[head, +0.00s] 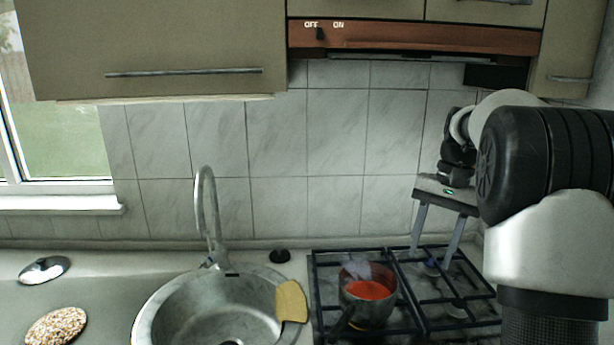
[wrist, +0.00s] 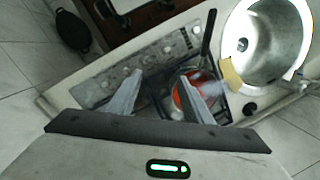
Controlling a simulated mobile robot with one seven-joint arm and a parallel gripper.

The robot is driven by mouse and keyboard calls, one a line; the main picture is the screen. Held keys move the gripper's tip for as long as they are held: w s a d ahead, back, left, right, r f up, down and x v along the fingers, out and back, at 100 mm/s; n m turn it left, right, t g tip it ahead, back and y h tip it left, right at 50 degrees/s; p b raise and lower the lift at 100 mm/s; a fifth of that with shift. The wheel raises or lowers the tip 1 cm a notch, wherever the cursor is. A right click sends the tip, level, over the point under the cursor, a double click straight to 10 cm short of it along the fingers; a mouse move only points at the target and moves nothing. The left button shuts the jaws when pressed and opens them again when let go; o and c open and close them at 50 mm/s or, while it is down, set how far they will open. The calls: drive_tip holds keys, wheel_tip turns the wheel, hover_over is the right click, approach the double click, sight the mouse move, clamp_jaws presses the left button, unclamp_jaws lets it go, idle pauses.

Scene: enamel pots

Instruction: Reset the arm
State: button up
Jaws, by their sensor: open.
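My gripper (head: 433,254) hangs from my arm over the right part of the stove, its two fingers pointing down and spread apart. Nothing shows between the fingers. In the wrist view my gripper (wrist: 158,78) also shows both fingers apart, with the stove behind them. A metal pot (head: 368,314) with red contents stands on the stove grate to the left of my gripper, with pale steam above it. In the wrist view the right finger covers part of the pot. My arm takes up the right side of the head view.
A steel sink (head: 165,314) with a tall faucet (head: 203,205) lies left of the stove (head: 318,275). A yellow cloth (head: 291,303) hangs on its rim. A metal lid (head: 44,269) and a speckled round item (head: 56,326) lie at far left. A range hood (head: 415,38) is above.

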drive_tip(key=s+a+r+n+t, duration=0.2)
drive_tip(key=s+a+r, duration=0.3)
drive_tip(key=s+r, duration=0.1)
drive_tip(key=s+a+n+t+h+p, duration=0.1)
drive_tip(key=s+a, duration=0.3)
drive_tip(key=s, duration=0.5)
drive_tip(key=s+a+n+t+p, duration=0.2)
drive_tip(key=s+a+n+t, duration=0.1)
drive_tip(key=s, duration=0.6)
drive_tip(key=shift+s+a+f+n+t+h, duration=0.25)
drive_tip(key=shift+a+f+n+t+h, duration=0.05)
drive_tip(key=shift+a+f+h, duration=0.1)
